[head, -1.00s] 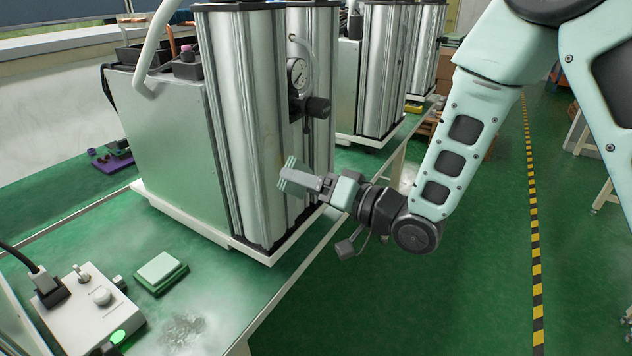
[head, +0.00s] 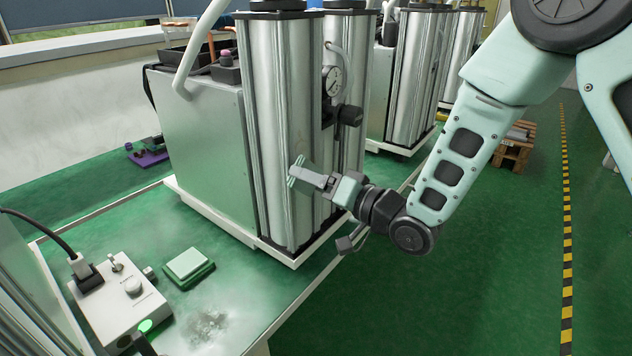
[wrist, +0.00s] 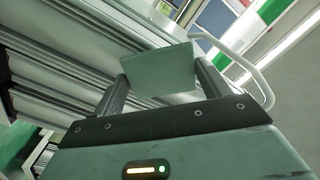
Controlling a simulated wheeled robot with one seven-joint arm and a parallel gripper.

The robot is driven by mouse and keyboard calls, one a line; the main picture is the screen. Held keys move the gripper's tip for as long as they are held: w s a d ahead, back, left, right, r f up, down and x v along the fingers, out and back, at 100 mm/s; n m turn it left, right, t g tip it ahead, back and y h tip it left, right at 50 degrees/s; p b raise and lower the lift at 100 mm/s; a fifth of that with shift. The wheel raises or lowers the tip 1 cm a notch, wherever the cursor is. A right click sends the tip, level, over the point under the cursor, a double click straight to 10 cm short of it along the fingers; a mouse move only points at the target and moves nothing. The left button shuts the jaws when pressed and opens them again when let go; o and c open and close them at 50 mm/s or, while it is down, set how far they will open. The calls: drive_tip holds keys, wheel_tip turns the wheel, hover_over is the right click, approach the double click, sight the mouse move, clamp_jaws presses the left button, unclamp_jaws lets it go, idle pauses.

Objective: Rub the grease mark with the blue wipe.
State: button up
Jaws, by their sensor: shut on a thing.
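My gripper (head: 302,176) is in front of the tall silver columns, well above the bench. In the wrist view my gripper (wrist: 165,82) is shut on a flat, pale blue-green square, which I take to be the blue wipe (wrist: 160,70). The wipe's edge (head: 294,170) also shows at the fingertips in the head view. The grease mark is a grey, blotchy smudge (head: 207,327) on the green bench top, at the lower left of the head view. The wipe is well apart from it.
A pale square pad on a green base (head: 189,266) lies just behind the smudge. A white control box (head: 118,305) with knobs and a cable stands to its left. The column unit (head: 215,150) with a gauge (head: 332,80) stands behind. Open floor lies right of the bench.

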drive_tip(key=shift+x, duration=1)
drive_tip(key=shift+d, duration=0.1)
idle(0.3)
